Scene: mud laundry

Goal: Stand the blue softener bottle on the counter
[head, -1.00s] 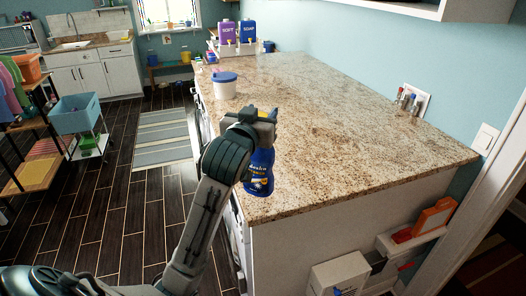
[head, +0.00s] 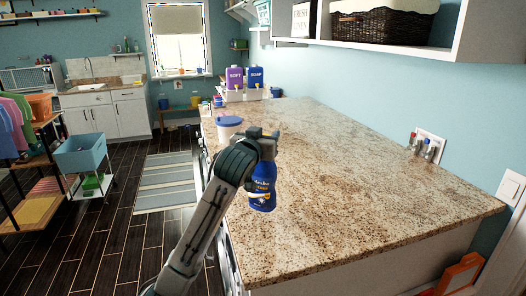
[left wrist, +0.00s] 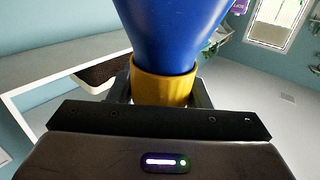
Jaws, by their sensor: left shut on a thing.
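The blue softener bottle (head: 262,186) with a dark and yellow label is upright in the head view, in front of the near left part of the granite counter (head: 350,200). My left gripper (head: 264,146) is shut on its top. In the left wrist view the gripper's fingers (left wrist: 163,92) close around a yellow collar or cap (left wrist: 163,86) under the blue body (left wrist: 170,30). Whether the bottle's base touches the counter cannot be told. My right gripper is not in view.
A white tub with a blue lid (head: 228,127) stands on the counter's left edge beyond my gripper. Purple and blue dispensers (head: 245,78) stand at the far end. The counter's middle is clear. A shelf with a dark basket (head: 382,24) overhangs the back right.

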